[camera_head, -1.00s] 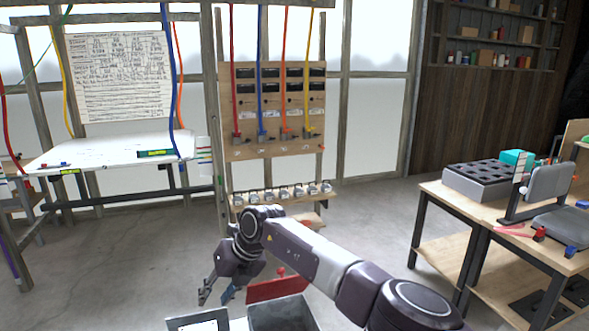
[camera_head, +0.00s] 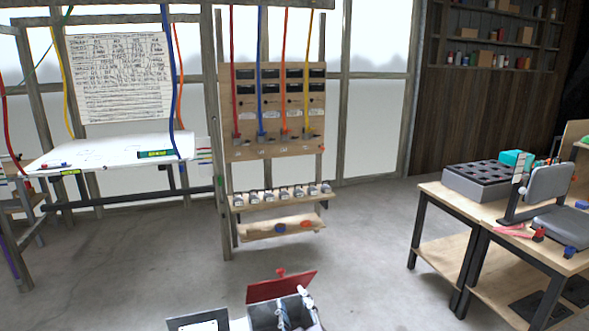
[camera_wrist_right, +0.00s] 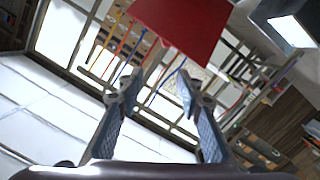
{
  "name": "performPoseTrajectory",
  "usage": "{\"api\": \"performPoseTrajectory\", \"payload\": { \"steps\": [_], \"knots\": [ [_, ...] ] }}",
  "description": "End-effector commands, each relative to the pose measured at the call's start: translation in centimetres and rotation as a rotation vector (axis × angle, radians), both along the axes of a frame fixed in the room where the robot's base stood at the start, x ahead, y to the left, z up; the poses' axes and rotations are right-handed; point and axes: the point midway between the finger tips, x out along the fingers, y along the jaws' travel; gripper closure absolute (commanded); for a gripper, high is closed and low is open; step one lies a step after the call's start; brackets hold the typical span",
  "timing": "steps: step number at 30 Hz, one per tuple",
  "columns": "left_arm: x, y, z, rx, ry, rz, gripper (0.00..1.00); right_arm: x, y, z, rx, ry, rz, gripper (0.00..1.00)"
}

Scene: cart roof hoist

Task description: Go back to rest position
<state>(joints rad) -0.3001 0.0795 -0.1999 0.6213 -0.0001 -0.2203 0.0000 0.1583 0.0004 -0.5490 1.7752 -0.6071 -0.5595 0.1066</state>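My right gripper (camera_head: 291,302) shows at the bottom of the head view, over the grey open bin (camera_head: 262,322) beside the red lid. In the right wrist view my right gripper (camera_wrist_right: 157,92) has its two fingers wide apart with nothing between them. The red lid (camera_head: 282,286) stands tilted behind the gripper; it also shows as a red panel (camera_wrist_right: 185,27) at the top of the wrist view. I cannot tell whether the gripper touches the bin. My left gripper is not in view.
A wooden panel (camera_head: 248,107) with coloured ropes stands at the back, above a shelf (camera_head: 236,203) of several small grey blocks. A whiteboard table (camera_head: 110,160) is at left. A workbench (camera_head: 440,199) with a black-celled tray (camera_head: 487,178) is at right. The floor between is clear.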

Motion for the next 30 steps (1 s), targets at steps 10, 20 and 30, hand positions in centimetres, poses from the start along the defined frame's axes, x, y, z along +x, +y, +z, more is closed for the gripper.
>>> {"api": "performPoseTrajectory", "payload": {
  "steps": [10, 20, 30],
  "knots": [
    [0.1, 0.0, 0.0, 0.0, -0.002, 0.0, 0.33, -15.6, -14.9, -14.7, 0.167, 0.645, -0.321, 0.67],
    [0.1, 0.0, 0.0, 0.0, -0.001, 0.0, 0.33, -28.8, -19.4, -18.4, 0.198, 1.006, -0.413, 0.67],
    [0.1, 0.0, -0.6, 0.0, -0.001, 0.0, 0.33, -35.7, -20.7, -21.1, 0.189, 1.196, -0.434, 0.67]
  ]
}}
